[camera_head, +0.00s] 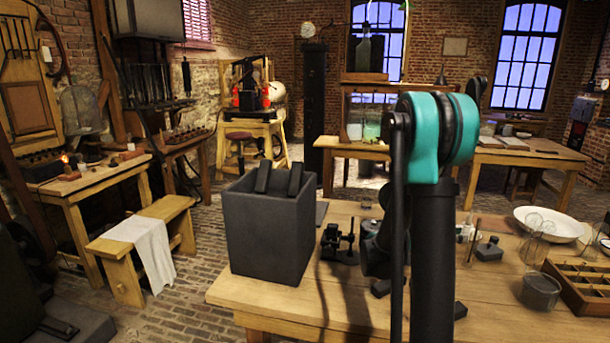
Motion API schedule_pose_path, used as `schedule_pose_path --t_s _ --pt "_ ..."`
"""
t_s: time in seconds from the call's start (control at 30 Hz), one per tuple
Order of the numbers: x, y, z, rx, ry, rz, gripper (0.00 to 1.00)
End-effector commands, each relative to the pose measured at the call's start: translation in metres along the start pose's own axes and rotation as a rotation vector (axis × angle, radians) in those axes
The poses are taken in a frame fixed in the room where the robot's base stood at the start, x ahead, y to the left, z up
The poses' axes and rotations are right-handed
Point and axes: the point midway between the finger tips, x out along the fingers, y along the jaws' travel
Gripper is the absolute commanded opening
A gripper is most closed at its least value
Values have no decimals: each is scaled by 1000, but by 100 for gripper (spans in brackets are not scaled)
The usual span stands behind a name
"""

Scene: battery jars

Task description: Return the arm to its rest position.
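My arm rises in front of the table at the right of centre, with a teal and black joint (440,130) at its top and dark links running down. A grey and dark part of my arm shows low behind these links, close above the table. My gripper's fingers cannot be made out there, and whether they are open or shut does not show. A dark grey square battery jar (265,232) stands upright on the table's left part, left of my arm and apart from it. Two black blocks (278,178) stick up at its top.
The wooden table (235,292) also bears a small black instrument (338,243), a white bowl (548,224), a round grey container (541,290) and a divided wooden tray (585,285). A bench (180,215) with a white cloth (145,250) stands left. Brick floor lies between.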

Motion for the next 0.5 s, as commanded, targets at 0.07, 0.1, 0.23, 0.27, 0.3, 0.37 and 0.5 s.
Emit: schedule_pose_path --t_s 0.07,0.1,0.23,0.27,0.3,0.37,0.5 --pt "0 3 3 -26 -27 -6 26" --pt "0 4 5 -40 -41 -9 26" --pt "-1 9 12 -89 -91 -25 26" --pt "-1 10 13 -101 -103 -29 26" --pt "-2 12 16 -120 -123 -36 26" --pt "-3 14 20 -149 -152 -47 26" --pt "-8 23 33 -236 -240 -87 26"
